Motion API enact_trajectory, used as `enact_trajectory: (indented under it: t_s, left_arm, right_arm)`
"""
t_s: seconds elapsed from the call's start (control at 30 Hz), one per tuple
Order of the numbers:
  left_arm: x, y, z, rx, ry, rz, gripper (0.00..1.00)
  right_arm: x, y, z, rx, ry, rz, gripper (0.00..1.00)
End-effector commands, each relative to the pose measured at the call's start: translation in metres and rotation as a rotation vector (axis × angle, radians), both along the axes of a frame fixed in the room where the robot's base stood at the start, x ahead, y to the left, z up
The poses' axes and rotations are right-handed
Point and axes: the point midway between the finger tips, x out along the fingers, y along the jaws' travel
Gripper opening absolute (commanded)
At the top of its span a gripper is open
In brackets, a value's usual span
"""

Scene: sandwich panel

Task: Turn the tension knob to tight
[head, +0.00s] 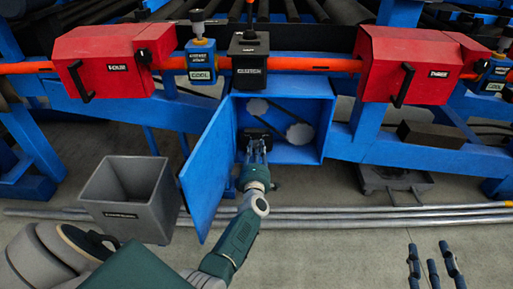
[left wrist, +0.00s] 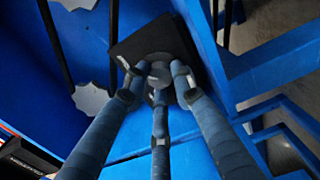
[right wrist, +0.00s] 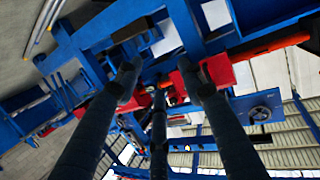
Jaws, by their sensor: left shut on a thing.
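The tension knob is a small grey round piece on a dark square plate (left wrist: 185,45); the knob (left wrist: 158,72) shows between my fingers in the left wrist view. In the head view it is mostly hidden behind my left gripper (head: 256,148), which reaches into the open blue box (head: 328,125). The left fingers are closed around the knob. No tight marking is readable. My right gripper (head: 435,262) is at the lower right of the head view, far from the box. Its fingers are spread with nothing between them, as the right wrist view (right wrist: 160,80) also shows.
The blue box door (head: 207,175) hangs open left of my left arm. Two toothed wheels and a belt (head: 300,133) are inside the box. A grey bin (head: 130,198) stands left of the door. Red housings and a clutch block (head: 249,50) are above. Metal pipes lie on the floor.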

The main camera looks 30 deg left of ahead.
Motion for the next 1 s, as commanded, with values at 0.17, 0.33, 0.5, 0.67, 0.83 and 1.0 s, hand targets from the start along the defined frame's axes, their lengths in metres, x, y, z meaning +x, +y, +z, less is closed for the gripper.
enact_trajectory:
  t_s: [0.17,0.33,0.5,0.67,0.83,1.0]
  left_arm:
    - [-0.0005,-0.0011,-0.0019,0.024,0.020,-0.001,0.00]
    - [-0.0006,-0.0010,-0.0023,0.030,0.023,-0.001,0.00]
    - [-0.0006,-0.0010,-0.0024,0.030,0.023,-0.001,0.00]
    - [-0.0006,-0.0010,-0.0024,0.030,0.023,-0.001,0.39]
    - [-0.0003,-0.0006,-0.0014,0.030,0.021,-0.001,0.44]
    - [-0.0015,-0.0013,-0.0011,0.029,0.020,-0.001,0.44]
  right_arm:
    - [-0.0027,-0.0018,-0.0079,-0.009,0.036,-0.002,0.40]
    - [-0.0034,-0.0022,-0.0101,-0.011,0.045,-0.003,0.40]
    - [-0.0033,-0.0023,-0.0101,-0.010,0.044,-0.003,0.40]
    - [-0.0032,-0.0022,-0.0101,-0.010,0.044,-0.003,0.40]
    - [-0.0032,-0.0023,-0.0100,-0.010,0.044,-0.003,0.40]
    - [-0.0034,-0.0018,-0.0092,-0.010,0.041,-0.002,0.40]
